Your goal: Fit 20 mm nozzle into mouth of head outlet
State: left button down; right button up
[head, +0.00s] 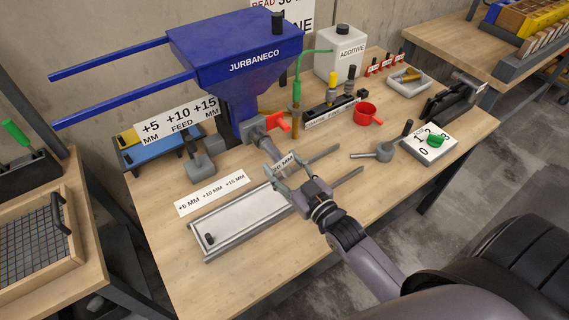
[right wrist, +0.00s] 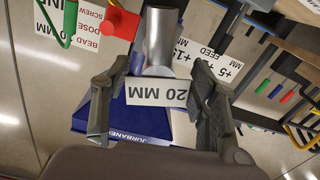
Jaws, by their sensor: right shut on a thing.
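The blue print head (head: 236,45) stands at the back of the bench. Its grey outlet (head: 258,135) points down toward the front, beside a red lever (head: 279,122). My right gripper (head: 289,174) is just in front of the outlet, shut on the grey nozzle with the white 20 MM label (head: 283,160). In the right wrist view the label (right wrist: 158,92) lies between the fingers, in line with a grey tube (right wrist: 160,38). The nozzle and outlet overlap, so I cannot tell whether the nozzle is inside the mouth. My left gripper is not in view.
A grey tray (head: 240,222) lies in front on the left. A feed rack (head: 160,152) is behind it. A red cup (head: 367,113), a grey ladle-like pot (head: 384,151) and a scale (head: 428,143) stand to the right. The front bench edge is mostly clear.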

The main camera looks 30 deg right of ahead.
jog(key=shift+r, duration=0.1)
jog(key=shift+c, duration=0.2)
jog(key=shift+r+m+p, duration=0.15)
jog(key=shift+m+p, duration=0.3)
jog(key=shift+m, duration=0.05)
jog(key=shift+r+m+p, duration=0.1)
jog(key=shift+m+p, duration=0.35)
jog(key=shift+m, duration=0.55)
jog(key=o, duration=1.4)
jog(key=shift+f, duration=0.3)
jog(key=shift+o, duration=0.2)
jog(key=shift+s+f, duration=0.1)
jog(key=shift+s, duration=0.1)
jog(key=s+d, duration=0.1)
jog(key=s, duration=1)
jog(key=shift+s+d, duration=0.25)
jog(key=shift+d, duration=0.15)
